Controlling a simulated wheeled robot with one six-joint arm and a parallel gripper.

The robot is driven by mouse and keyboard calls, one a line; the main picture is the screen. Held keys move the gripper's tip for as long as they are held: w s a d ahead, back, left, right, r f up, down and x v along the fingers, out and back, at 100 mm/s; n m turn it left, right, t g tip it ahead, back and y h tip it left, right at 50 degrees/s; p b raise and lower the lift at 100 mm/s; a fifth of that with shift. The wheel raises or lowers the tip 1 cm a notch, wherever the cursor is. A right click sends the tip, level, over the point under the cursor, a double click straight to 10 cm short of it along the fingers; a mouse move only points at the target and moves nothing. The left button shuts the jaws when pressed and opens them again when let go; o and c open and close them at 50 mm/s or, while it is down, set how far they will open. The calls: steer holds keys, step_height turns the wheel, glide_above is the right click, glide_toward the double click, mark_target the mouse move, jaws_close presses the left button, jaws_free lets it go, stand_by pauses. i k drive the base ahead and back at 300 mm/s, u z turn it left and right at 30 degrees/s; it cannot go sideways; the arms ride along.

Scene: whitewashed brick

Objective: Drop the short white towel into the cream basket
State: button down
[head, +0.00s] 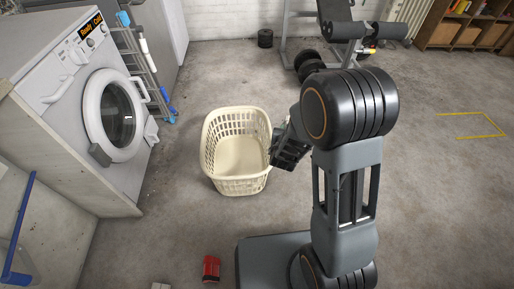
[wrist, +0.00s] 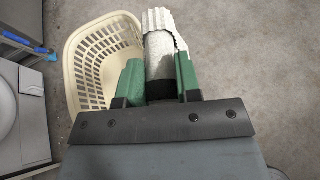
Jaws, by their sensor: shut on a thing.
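The cream basket (head: 236,186), a slotted laundry basket, stands upright on the floor and looks empty. In the wrist view the basket (wrist: 92,42) is to the left of and behind my gripper. My gripper (wrist: 160,76) has green fingers and is shut on the short white towel (wrist: 159,52), which sticks out beyond the fingertips. The towel overlaps the right edge of the basket in the wrist view. In the head view my gripper (head: 287,152) is beside the basket's right rim, and the towel is hidden from sight.
A white washing machine (head: 72,97) stands at the left, with a folded drying rack (head: 143,62) behind it. A red object (head: 211,269) lies on the floor in front. Weights and a bench (head: 338,22) are at the back. The floor to the right is mostly clear.

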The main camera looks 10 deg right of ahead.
mark_target(243, 163)
steer(key=z, duration=1.25)
steer(key=i, duration=1.7)
steer(key=u, duration=4.35)
